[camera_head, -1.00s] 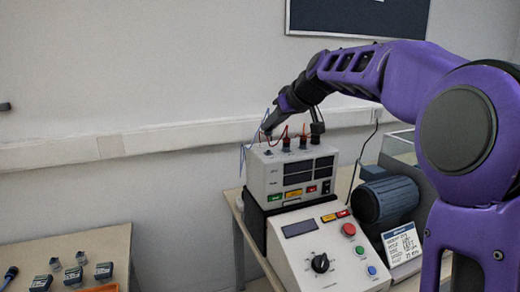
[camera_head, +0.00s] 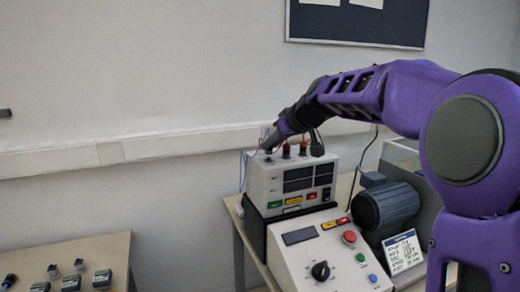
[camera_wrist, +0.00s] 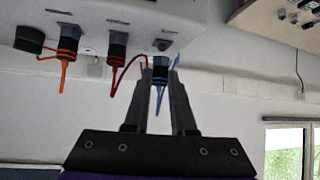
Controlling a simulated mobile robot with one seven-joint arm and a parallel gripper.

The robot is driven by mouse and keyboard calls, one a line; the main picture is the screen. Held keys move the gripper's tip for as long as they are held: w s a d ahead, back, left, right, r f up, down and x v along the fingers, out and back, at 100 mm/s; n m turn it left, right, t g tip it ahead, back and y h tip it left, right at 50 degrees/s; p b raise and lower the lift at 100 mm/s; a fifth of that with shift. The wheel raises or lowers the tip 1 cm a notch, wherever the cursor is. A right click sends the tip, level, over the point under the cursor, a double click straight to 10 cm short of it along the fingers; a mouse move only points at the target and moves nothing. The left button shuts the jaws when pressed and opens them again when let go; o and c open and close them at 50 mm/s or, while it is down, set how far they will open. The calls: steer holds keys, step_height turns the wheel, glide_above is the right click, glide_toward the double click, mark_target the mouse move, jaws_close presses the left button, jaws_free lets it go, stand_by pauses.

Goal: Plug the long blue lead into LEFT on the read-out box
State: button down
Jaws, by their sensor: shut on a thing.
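The read-out box (camera_head: 262,184) is a pale box with dark displays on its front and sockets on top. In the head view my gripper (camera_head: 269,143) is low over the left end of its top. In the wrist view my gripper (camera_wrist: 161,70) is shut on the dark plug of the blue lead (camera_wrist: 160,73), whose blue lead trails from it. The plug's end is at the box's socket face (camera_wrist: 143,14), in line with the red and orange plugs. I cannot tell whether it is fully seated.
A red-lead plug (camera_wrist: 117,45) and an orange-lead plug (camera_wrist: 68,42) stand in neighbouring sockets, with a black plug (camera_wrist: 29,39) beyond. A sloped control console (camera_head: 300,262) stands in front, a motor (camera_head: 388,205) at right. Small dark blocks (camera_head: 102,279) lie on the left table.

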steer(key=shift+f, duration=0.95)
stand_by(2.3)
steer(key=shift+s+a+m+t+h+p, duration=0.1)
steer(key=shift+m+t+h+p, duration=0.15)
steer(key=shift+m+h+p, duration=0.55)
steer(key=shift+s+a+m+t+h+p, duration=0.1)
steer(key=shift+m+t+h+p, duration=0.3)
steer(key=shift+p, duration=0.75)
steer(key=shift+m+h+p, duration=0.5)
steer(key=shift+m+p, duration=0.3)
steer(key=shift+p, duration=1.4)
stand_by(0.6)
